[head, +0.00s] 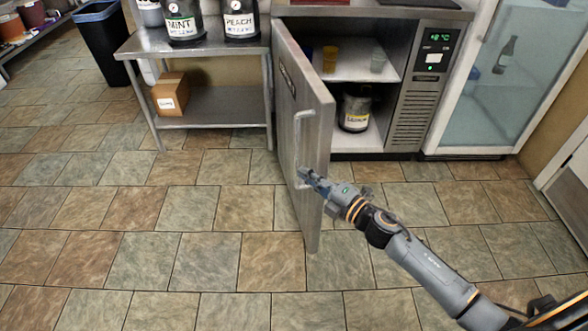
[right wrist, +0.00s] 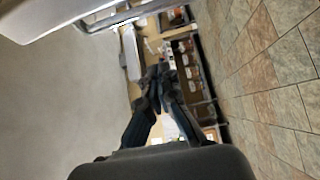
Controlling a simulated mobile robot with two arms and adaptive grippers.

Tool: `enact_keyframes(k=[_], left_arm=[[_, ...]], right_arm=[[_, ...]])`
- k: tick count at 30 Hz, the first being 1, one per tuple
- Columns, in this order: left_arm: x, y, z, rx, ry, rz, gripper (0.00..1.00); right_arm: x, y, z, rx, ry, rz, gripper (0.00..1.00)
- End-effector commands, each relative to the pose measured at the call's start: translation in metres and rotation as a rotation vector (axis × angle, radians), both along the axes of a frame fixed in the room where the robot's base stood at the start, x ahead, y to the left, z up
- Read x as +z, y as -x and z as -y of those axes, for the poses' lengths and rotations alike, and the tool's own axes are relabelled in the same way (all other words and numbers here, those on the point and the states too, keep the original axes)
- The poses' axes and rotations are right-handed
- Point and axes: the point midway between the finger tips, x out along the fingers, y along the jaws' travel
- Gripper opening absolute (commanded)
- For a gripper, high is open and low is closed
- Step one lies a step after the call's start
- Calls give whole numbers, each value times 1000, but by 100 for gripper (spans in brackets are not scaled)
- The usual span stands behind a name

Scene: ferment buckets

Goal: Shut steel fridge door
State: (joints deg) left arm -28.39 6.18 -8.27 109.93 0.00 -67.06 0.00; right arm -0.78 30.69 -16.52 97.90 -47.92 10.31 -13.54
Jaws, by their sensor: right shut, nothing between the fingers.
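The steel fridge door (head: 308,115) stands wide open, hinged at its left side and swung out toward me. Its vertical bar handle (head: 298,135) is on the outer face. My right gripper (head: 306,175) is shut and empty, with its fingertips by the lower end of the handle; I cannot tell whether they touch. In the right wrist view, its closed fingers (right wrist: 160,80) point ahead beside the grey door face (right wrist: 60,100). The open steel fridge (head: 408,95) shows a shelf and a digital display. My left gripper is not in view.
Inside the fridge are a labelled dark jar (head: 356,108) and a yellow cup (head: 330,58). A steel table (head: 200,48) with jars stands left of the door, with a cardboard box (head: 170,94) below. A glass-door cabinet (head: 505,75) stands right. The tiled floor in front is clear.

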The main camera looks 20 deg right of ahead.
Motion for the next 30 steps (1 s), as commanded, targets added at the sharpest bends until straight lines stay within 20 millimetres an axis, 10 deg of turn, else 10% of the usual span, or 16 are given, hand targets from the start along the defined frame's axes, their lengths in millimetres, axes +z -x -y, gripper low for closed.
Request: enact_keyframes(k=[15,30], left_arm=[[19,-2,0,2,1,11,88],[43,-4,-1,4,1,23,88]], right_arm=[[1,-88,-46,-3,-4,-1,0],[0,-90,-4,-3,-4,-5,0]])
